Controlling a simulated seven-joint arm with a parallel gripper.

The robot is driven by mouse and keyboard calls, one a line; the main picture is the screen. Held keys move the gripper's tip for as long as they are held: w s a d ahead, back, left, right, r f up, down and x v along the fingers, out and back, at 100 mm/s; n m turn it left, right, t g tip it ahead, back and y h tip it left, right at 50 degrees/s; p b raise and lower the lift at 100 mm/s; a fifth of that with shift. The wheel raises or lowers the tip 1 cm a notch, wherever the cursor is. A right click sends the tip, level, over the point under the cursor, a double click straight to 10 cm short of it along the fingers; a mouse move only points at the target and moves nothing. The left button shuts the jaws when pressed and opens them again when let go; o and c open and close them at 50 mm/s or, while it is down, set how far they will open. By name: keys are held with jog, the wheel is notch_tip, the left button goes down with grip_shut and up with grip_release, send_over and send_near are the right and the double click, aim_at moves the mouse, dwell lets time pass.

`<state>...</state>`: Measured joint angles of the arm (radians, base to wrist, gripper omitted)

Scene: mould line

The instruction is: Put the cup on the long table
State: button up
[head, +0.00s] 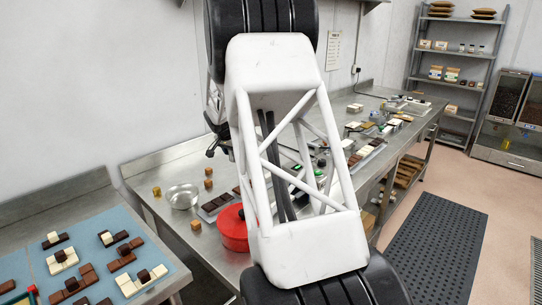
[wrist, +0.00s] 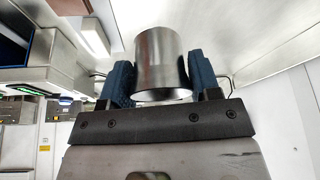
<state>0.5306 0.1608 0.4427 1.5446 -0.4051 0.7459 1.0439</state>
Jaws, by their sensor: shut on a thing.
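My gripper (wrist: 160,84) is in the wrist view, its two blue fingers shut on the sides of a plain grey metal cup (wrist: 159,58). The cup sits between the fingers, and I cannot tell from this view how far it is from any surface. The long table (head: 185,157) is a steel bench along the wall, running from the centre left to the back right, partly hidden behind my arm.
On the long table are a shiny metal bowl (head: 182,196), a red pot (head: 233,228), small brown blocks and several trays further back. A nearer bench at left holds blue mats (head: 85,232) with chocolate pieces. Shelves (head: 458,55) stand at back right; a dark floor mat (head: 437,245) lies right.

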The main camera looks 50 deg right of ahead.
jog(key=shift+f, duration=2.45)
jog(key=shift+f, duration=2.5)
jog(key=shift+f, duration=0.15)
jog(key=o, duration=1)
jog(key=shift+v, duration=6.15)
jog(key=shift+d, duration=0.1)
